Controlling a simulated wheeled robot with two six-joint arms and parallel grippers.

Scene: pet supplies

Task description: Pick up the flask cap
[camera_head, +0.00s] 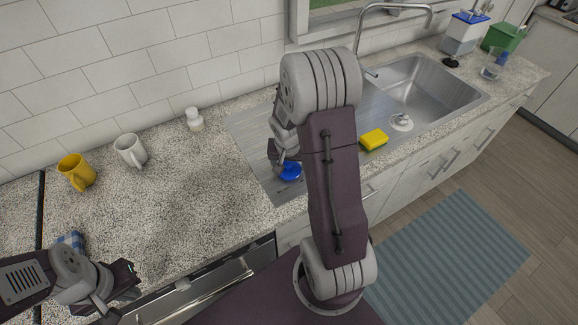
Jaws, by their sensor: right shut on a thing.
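The flask cap (291,172) looks like a round blue piece at the left front of the steel drainboard. My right gripper (280,167) reaches down to it from above and is shut on it. The gripper and arm hide part of the cap, and I cannot tell whether it still touches the drainboard. My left gripper (122,291) is over the front counter edge at the lower left, away from the cap. Its fingertips are too dark to tell open from shut.
A yellow mug (76,172), a white mug (131,150) and a small white bottle (194,119) stand on the counter. A yellow sponge (374,140) lies right of my arm, near the sink (425,95). A blue checked cloth (70,243) lies near my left arm. The middle counter is clear.

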